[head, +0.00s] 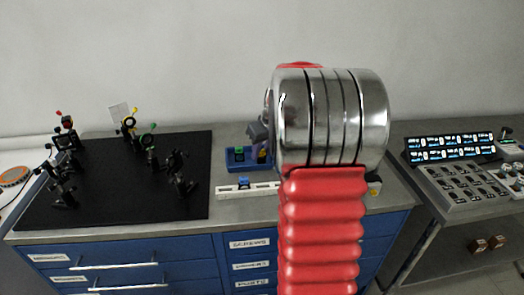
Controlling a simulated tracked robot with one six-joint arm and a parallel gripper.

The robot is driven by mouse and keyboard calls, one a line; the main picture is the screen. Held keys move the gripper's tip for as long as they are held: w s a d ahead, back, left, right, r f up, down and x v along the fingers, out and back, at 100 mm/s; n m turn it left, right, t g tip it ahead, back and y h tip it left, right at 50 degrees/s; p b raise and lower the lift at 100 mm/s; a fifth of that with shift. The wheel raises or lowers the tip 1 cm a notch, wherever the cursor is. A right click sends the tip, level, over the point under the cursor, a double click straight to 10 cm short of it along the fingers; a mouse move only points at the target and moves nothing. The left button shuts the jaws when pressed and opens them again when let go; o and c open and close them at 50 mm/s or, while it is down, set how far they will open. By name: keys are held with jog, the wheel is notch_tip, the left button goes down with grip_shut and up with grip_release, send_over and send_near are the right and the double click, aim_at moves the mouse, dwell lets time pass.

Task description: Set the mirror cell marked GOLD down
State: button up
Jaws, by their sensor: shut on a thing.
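My gripper (257,133) shows only in part, grey, at the left edge of my large silver and red arm, over the back right of the blue tray (234,168). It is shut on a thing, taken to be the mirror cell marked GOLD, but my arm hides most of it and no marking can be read. A small purplish piece shows just below the gripper; I cannot tell whether it is held or lies in the tray. A small green-topped piece (239,154) stands in the tray to the left.
A white rail (232,191) with a small blue piece lies in front of the tray. A black breadboard (110,205) with several optical mounts fills the left. A control console (465,185) stands at right. My arm hides the bench's middle right.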

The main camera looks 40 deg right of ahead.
jog(key=o, duration=1.1)
jog(key=shift+c, duration=0.2)
jog(key=v, duration=1.2)
